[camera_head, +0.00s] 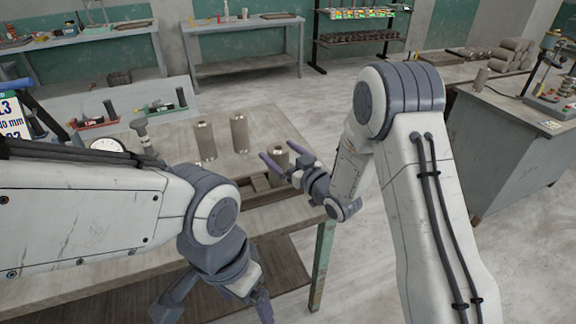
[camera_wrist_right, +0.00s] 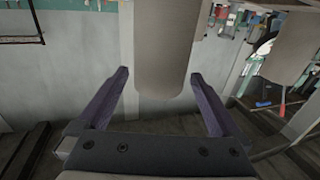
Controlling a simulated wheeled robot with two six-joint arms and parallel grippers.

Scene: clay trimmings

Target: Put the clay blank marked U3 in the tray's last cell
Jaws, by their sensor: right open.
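No U3 mark is legible. In the right wrist view, a blank (camera_wrist_right: 165,45) shows between the open fingers (camera_wrist_right: 158,76); contact cannot be told. The wooden tray (camera_head: 262,184) lies below this gripper, partly hidden. My left gripper (camera_head: 217,308) is open and empty at the bottom.
A second blank (camera_wrist_right: 300,50) shows at right in the wrist view. A bench (camera_head: 510,130) with stacked clay rolls stands at right. Open floor lies between.

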